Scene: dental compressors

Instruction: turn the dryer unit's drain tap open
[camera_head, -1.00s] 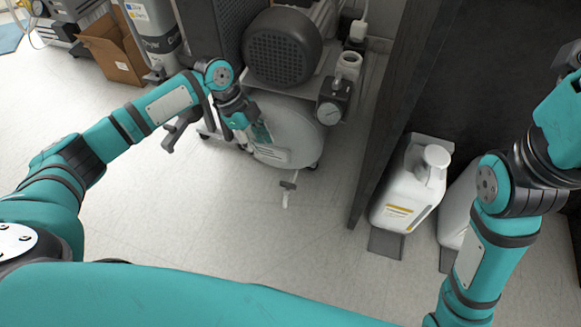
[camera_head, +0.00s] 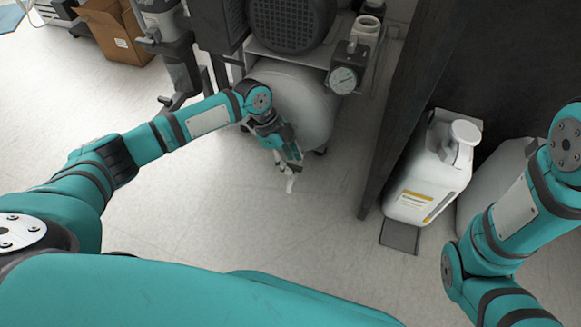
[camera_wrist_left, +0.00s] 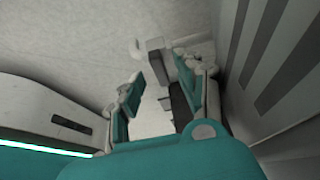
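A small tap with a pale lever (camera_head: 290,185) hangs low in front of the white tank (camera_head: 300,95). I cannot tell from these views whether the tap belongs to the dryer unit. In the left wrist view the tap shows a pale lever (camera_wrist_left: 137,50) and a grey body (camera_wrist_left: 156,64). My left gripper (camera_head: 287,160) points down at it, just above the lever. Its two fingers (camera_wrist_left: 158,72) are apart, with the tap's body at the gap between the tips; contact is unclear. My right arm is at the right, its gripper outside the frame.
A pressure gauge (camera_head: 343,80) and a dark motor (camera_head: 290,22) sit above the tank. A dark panel (camera_head: 400,110) stands to the right, with a white canister (camera_head: 432,175) beyond it. A cardboard box (camera_head: 113,32) is at upper left. The floor in front is clear.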

